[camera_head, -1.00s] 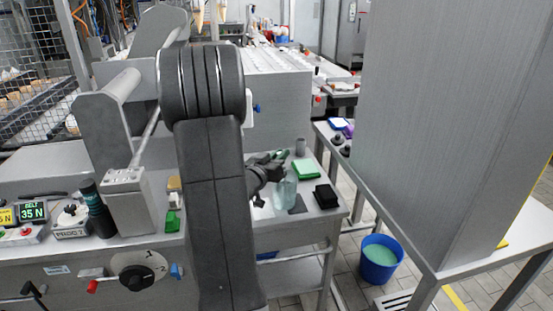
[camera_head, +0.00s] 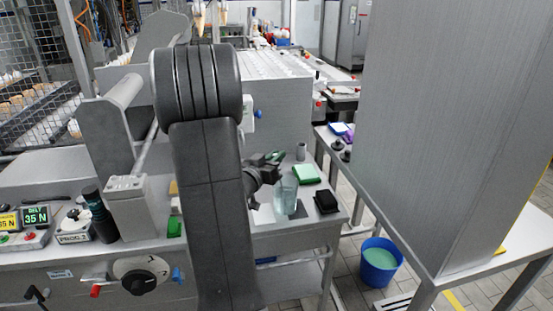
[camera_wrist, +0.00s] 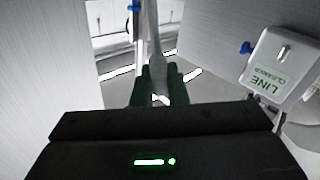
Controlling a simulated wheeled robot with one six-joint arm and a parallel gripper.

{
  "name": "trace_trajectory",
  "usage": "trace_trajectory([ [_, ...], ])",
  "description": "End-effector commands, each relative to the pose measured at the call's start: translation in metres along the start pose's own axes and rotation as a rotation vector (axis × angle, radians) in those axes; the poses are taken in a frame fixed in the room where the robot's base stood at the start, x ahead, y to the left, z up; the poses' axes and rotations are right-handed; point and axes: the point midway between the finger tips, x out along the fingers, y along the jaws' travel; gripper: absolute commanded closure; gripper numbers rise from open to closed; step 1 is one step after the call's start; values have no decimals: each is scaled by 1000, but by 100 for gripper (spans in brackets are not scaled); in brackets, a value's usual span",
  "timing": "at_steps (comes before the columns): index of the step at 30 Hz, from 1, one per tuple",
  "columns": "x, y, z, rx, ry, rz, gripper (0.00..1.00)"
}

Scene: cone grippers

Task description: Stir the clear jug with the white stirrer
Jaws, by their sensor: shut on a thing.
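My gripper (camera_wrist: 160,80) is shut on a pale upright shaft, the white stirrer (camera_wrist: 154,55), seen between its dark fingers in the wrist view. In the head view my gripper (camera_head: 272,168) is at the upper left of the clear jug (camera_head: 287,196), close beside it in the picture. The jug stands on a dark patch on the steel table, towards its right end. The stirrer is not clear in the head view, so I cannot tell whether its lower end is inside the jug.
A tall grey cabinet (camera_head: 440,120) stands on the right. A blue bucket (camera_head: 381,264) is on the floor. A "LINE CLEARED" box (camera_wrist: 280,65) shows at right in the wrist view.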

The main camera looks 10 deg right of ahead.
Motion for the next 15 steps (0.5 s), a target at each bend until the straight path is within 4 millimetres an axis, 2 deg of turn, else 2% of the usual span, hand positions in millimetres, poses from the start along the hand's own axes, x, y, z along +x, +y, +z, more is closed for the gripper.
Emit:
trace_trajectory([
  [1,0,0,-8,1,0,0,100],
  [15,0,1,-46,0,0,0,100],
])
